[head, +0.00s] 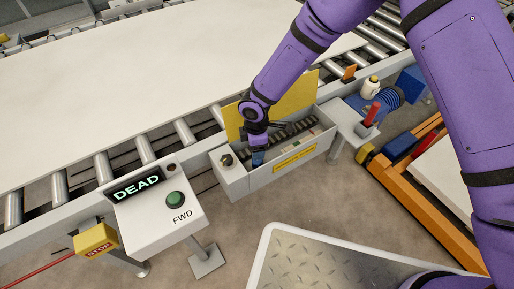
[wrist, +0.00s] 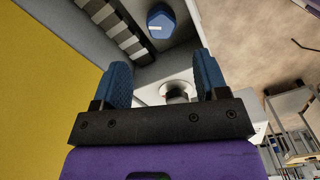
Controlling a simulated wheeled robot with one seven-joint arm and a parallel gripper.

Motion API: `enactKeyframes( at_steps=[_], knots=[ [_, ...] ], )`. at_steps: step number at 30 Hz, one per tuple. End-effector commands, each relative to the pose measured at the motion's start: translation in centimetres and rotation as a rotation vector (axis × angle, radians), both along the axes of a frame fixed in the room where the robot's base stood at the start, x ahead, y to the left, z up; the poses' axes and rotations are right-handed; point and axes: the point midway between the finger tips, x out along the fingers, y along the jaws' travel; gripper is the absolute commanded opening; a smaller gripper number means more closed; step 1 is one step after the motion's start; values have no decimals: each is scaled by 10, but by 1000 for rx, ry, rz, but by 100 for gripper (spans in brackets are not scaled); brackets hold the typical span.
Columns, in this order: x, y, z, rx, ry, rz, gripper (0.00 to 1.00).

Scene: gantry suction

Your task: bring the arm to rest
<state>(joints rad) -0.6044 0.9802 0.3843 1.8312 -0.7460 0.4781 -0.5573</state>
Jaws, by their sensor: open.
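My arm is purple and reaches down from the top of the head view to an open grey box (head: 240,187) on the conveyor's near side. My gripper (head: 258,157) is low over the left end of this box. In the wrist view my gripper (wrist: 163,75) has its two blue fingers spread apart, with nothing held between them. A round pale fitting with a dark stem (wrist: 178,90) shows beyond the gap; I cannot tell its distance. A blue angular piece with a white label (wrist: 165,25) lies beyond the fingertips, beside a dark ribbed strip (wrist: 118,25).
A yellow raised lid (head: 233,122) stands behind the box, close to my wrist. A panel reading DEAD (head: 136,187) with a green button (head: 175,200) is to the left. A red lever (head: 373,113) and white bottle (head: 370,87) are to the right.

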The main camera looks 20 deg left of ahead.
Motion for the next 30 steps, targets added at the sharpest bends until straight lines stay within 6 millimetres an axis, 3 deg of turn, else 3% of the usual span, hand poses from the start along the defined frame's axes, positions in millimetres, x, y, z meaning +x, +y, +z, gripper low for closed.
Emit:
enactKeyframes(
  at_steps=[17, 20, 23, 30],
  knots=[
    [3, -1, 5, 2, -6, -9, 67],
    [14, -10, 23, 0, -24, -46, 67],
    [32, -28, 55, -3, -55, -118, 67],
    [70, -90, 147, -11, -139, -349, 67]
  ],
)
